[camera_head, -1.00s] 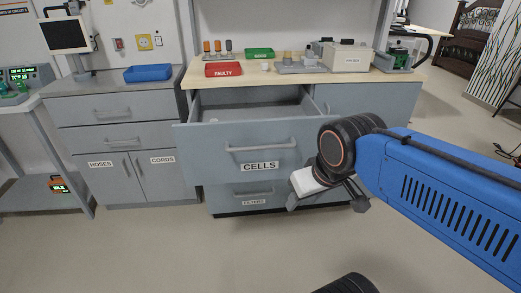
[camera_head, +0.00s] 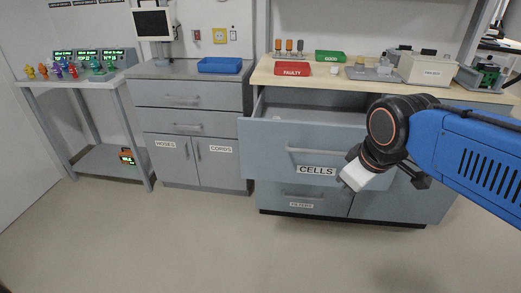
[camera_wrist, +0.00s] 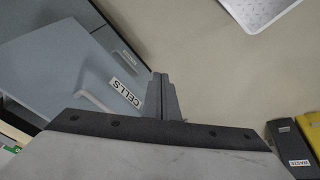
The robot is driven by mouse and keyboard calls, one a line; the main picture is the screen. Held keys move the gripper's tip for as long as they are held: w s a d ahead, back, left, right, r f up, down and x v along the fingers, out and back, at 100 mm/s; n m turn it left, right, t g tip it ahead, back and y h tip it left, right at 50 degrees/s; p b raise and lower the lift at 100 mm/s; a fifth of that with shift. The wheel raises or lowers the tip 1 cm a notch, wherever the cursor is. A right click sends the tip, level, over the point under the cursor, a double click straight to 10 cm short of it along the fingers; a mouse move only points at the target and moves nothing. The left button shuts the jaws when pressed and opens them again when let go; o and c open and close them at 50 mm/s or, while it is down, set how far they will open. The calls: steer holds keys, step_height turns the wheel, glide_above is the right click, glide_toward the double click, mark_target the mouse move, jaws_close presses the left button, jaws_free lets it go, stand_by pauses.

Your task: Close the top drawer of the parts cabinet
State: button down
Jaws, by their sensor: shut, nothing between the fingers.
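The top drawer (camera_head: 268,140) of the grey parts cabinet, labelled CELLS, stands pulled out, with its inside partly showing. It has a bar handle on its front. In the wrist view the drawer (camera_wrist: 95,85) is at the left, with its label tilted. My gripper (camera_wrist: 163,97) has its fingers together and empty, appearing beside the CELLS label in that view. In the head view my wrist with its white part is in front of the drawer's right side, hiding some of it. I cannot tell whether the fingers touch the drawer.
A lower drawer (camera_head: 303,204) is shut below. The worktop (camera_head: 264,76) carries a red FAULTY tray (camera_head: 293,69), a green GOOD tray (camera_head: 330,56) and a beige box (camera_head: 432,68). A HOSES and CORDS cabinet (camera_head: 190,100) stands left. The floor (camera_head: 210,245) in front is clear.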

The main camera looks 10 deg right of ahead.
steer(key=w+a+r+n, duration=0.3)
steer(key=w+a+n, duration=0.1)
steer(key=w+n, duration=0.25)
steer(key=n+g, duration=0.2)
steer(key=n, duration=1.8)
glide_toward(255, 149)
steer(key=s+a+r, duration=0.1)
steer(key=s+a, duration=0.1)
steer(key=s, duration=0.4)
steer(key=shift+h, duration=0.4)
steer(key=x, duration=0.3)
steer(key=w+x, duration=0.1)
steer(key=x, duration=0.2)
steer(key=w+x, duration=0.1)
steer(key=x, duration=0.3)
steer(key=shift+d+r, duration=0.25)
steer(key=shift+d, duration=0.05)
steer(key=shift+w+d, duration=0.25)
steer(key=shift+w, duration=0.65)
steer(key=shift+w, duration=0.1)
